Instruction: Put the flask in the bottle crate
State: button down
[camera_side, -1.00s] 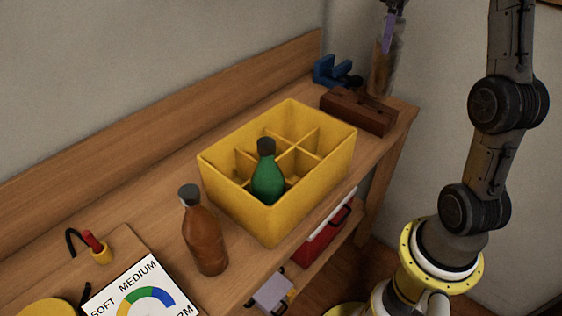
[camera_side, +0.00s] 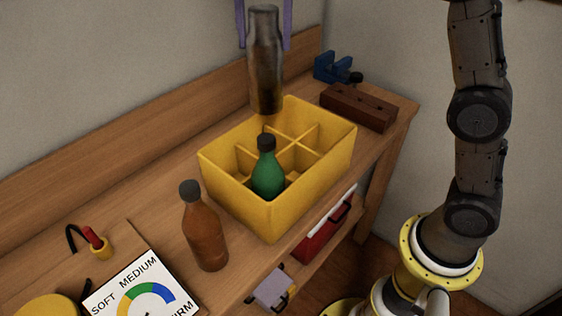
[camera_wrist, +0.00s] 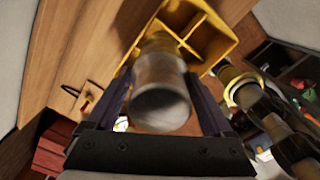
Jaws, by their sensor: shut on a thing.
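The flask (camera_side: 265,62), a grey-brown, partly see-through bottle, hangs upright above the back part of the yellow bottle crate (camera_side: 228,195). My gripper (camera_side: 264,22) is shut on its upper part, with purple fingers on both sides. In the wrist view the flask (camera_wrist: 161,85) stands between the fingers of my gripper (camera_wrist: 161,92), and the crate (camera_wrist: 215,58) shows beyond it. A green bottle (camera_side: 267,175) with a dark cap stands in a front compartment. The other visible compartments look empty; the flask hides part of the crate's back edge.
A brown bottle (camera_side: 204,230) stands on the bench left of the crate. A dark red-brown block (camera_side: 358,107) and a blue clamp-like thing (camera_side: 333,68) lie behind right. A firmness dial card (camera_side: 142,290) lies front left. A wooden backboard (camera_side: 130,130) runs along the wall.

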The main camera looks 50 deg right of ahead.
jog(key=shift+s+a, duration=0.1)
jog(key=shift+a, duration=0.5)
jog(key=shift+a+f, duration=0.15)
jog(key=shift+f, duration=0.1)
notch_tip(320, 180, down, 17)
jog(key=shift+f, duration=0.25)
grip_release()
jog(key=shift+f, duration=0.1)
